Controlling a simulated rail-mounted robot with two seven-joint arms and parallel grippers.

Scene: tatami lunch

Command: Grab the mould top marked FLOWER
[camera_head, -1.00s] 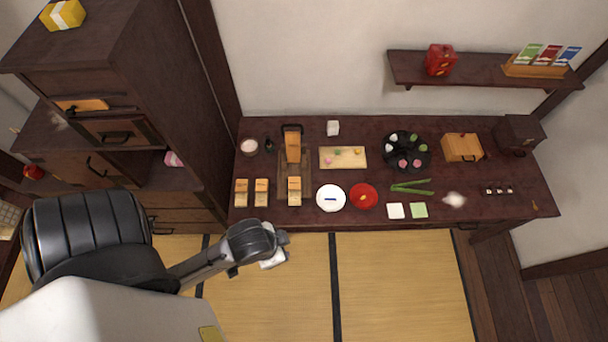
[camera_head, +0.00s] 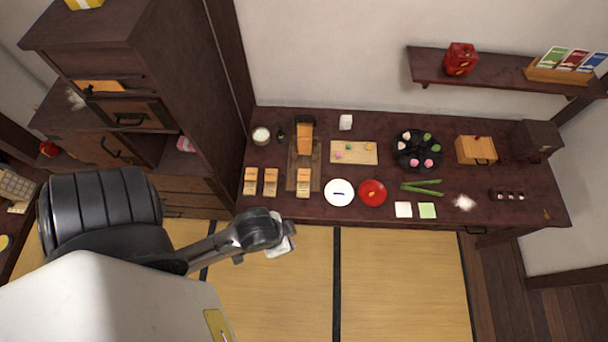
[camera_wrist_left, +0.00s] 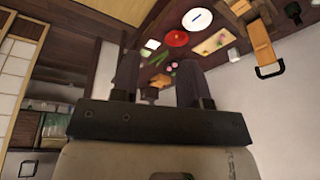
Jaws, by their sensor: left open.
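Three small wooden mould pieces stand near the table's front left: a left one (camera_head: 250,182), a middle one (camera_head: 270,182) and a right one (camera_head: 303,184). Each has a small dark mark on its face, too small to read, so I cannot tell which says FLOWER. The right one is at the front of a wooden stand (camera_head: 291,175). My left gripper (camera_head: 283,246) is in front of the table edge, over the tatami, apart from the pieces. In the left wrist view its two dark fingers (camera_wrist_left: 158,76) are spread with nothing held. My right gripper is not in view.
The dark table (camera_head: 460,180) also carries a white plate (camera_head: 339,198), a red plate (camera_head: 372,186), a light board (camera_head: 367,158), a black round tray (camera_head: 402,157) and a wooden box (camera_head: 474,150). A tall dark cabinet (camera_head: 195,80) stands at the left. Tatami in front is clear.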

